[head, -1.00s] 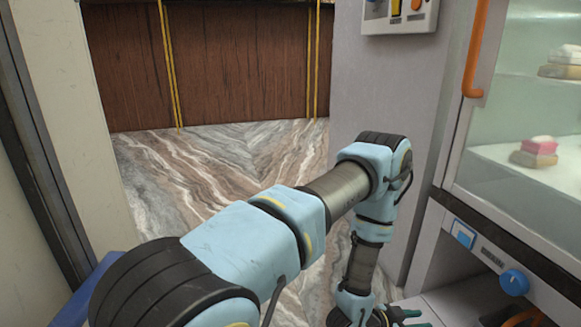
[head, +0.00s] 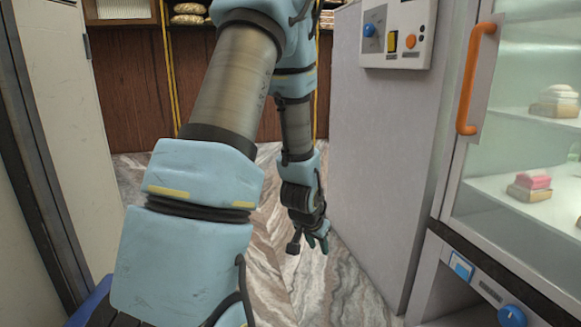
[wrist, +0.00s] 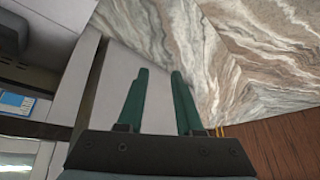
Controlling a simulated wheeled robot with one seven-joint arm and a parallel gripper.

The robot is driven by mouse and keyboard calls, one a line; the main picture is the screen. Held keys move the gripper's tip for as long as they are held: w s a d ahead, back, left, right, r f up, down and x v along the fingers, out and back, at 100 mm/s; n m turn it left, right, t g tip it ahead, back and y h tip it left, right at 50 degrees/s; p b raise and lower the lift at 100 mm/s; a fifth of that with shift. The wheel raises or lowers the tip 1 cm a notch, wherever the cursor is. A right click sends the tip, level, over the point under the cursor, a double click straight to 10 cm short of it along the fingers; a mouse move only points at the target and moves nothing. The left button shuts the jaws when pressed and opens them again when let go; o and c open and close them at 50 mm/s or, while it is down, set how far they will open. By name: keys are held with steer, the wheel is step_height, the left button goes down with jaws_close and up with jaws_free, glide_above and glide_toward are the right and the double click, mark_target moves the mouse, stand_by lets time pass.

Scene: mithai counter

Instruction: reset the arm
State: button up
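My arm is raised in the middle of the head view, with its last links hanging down. My gripper (head: 318,243) hangs over the marble floor, left of the grey side wall of the counter. In the wrist view, the two green fingers of my gripper (wrist: 160,95) stand apart with nothing between them. The gripper is open and empty, and its fingers touch nothing that I can see.
A glass display case (head: 535,110) with an orange handle (head: 477,80) and sweets stands at the right. A control panel (head: 397,35) is on the grey wall (head: 375,160). A pale door (head: 62,110) is at the left. The marble floor (head: 345,285) is clear.

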steer(key=s+a+r+n+g+y+p, duration=0.2)
steer(key=s+a+r+n+g+y, duration=0.3)
steer(key=s+a+r, duration=0.85)
step_height(320, 180, up, 38)
steer(key=w+n+t+h+p, duration=0.1)
steer(key=h+p, duration=0.1)
steer(key=p, duration=3.6)
steer(key=shift+a+f, duration=0.15)
steer(key=shift+f, duration=0.05)
